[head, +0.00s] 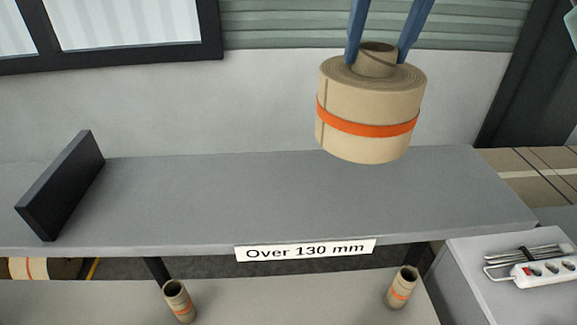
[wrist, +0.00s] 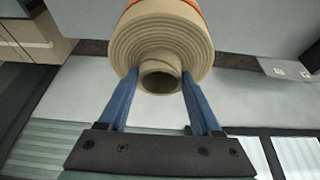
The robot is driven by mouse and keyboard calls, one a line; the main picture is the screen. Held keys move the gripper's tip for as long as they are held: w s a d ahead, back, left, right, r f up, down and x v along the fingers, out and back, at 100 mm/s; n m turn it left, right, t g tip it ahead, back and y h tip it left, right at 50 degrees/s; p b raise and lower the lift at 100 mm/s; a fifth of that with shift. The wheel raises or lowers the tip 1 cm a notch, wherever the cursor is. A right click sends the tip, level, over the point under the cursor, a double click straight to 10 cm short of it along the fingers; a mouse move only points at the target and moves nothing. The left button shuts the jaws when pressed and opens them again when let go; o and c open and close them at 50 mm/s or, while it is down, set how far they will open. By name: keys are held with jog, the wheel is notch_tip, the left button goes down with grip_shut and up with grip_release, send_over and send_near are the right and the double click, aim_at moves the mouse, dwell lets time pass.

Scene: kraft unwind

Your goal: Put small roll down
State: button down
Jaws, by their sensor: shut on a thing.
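The small roll (head: 367,108) is a tan kraft paper roll with an orange band and a core tube sticking out of its top. My gripper (head: 382,55) has its two blue fingers shut on that core tube. The roll hangs upright above the grey shelf (head: 300,190), apart from its surface and towards the right half. In the wrist view the roll (wrist: 168,30) shows its wound end and core, with my gripper (wrist: 160,80) fingers on both sides of the core. The far side of the roll is hidden.
A black upright plate (head: 62,185) stands at the shelf's left. A label (head: 305,251) reading "Over 130 mm" is on its front edge. Two narrow banded tubes (head: 178,300) (head: 402,287) stand on a lower shelf. A power strip (head: 553,269) lies at right. The shelf's middle is clear.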

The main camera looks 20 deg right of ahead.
aim_at(377, 74)
jog(key=shift+w, duration=0.15)
jog(key=f, duration=0.1)
jog(key=f+p, duration=0.1)
jog(key=f, duration=0.2)
jog(key=shift+s+f, duration=0.3)
jog(key=shift+f, duration=0.05)
jog(key=shift+w+f+p, duration=0.15)
jog(key=shift+f+p, duration=0.65)
jog(key=shift+f, duration=1.75)
jog(key=shift+c, duration=0.3)
grip_release()
jog(key=shift+f, duration=0.1)
